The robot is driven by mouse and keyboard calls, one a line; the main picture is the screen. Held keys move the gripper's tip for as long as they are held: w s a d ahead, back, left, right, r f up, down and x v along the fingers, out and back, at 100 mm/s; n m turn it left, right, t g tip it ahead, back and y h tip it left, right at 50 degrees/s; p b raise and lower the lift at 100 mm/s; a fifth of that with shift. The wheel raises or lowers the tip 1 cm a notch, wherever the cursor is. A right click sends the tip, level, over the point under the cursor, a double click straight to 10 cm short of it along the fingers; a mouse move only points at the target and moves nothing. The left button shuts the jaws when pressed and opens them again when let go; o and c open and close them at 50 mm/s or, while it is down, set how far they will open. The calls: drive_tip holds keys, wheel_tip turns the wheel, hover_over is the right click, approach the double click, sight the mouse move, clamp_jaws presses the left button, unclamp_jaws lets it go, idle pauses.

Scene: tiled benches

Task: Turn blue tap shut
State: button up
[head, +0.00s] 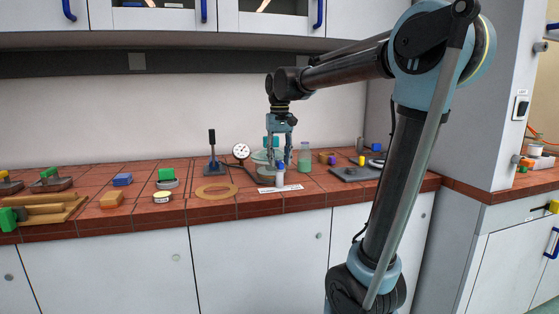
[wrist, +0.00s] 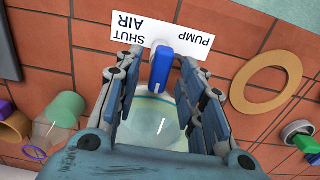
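The blue tap (wrist: 161,72) is a small upright blue handle on a white stem, standing between my gripper's fingers in the wrist view. It also shows in the head view (head: 280,174), just below my gripper (head: 280,140). In the wrist view my gripper (wrist: 160,66) is open, with a finger on each side of the handle and visible gaps. A white label (wrist: 125,27) behind the tap reads SHUT, AIR and PUMP, upside down in this view. A pale clear-and-greenish round vessel (wrist: 150,128) lies beneath the fingers, partly hidden by them.
A tan ring (head: 216,191), a dial gauge (head: 241,151) and a dark-handled stand (head: 212,160) are left of the vessel. A greenish bottle (head: 305,157) stands close on its right. A dark plate (head: 352,173) lies further right. Cupboards overhang the bench's back.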

drive_tip(key=shift+f, duration=0.15)
drive_tip(key=shift+c, duration=0.3)
clamp_jaws()
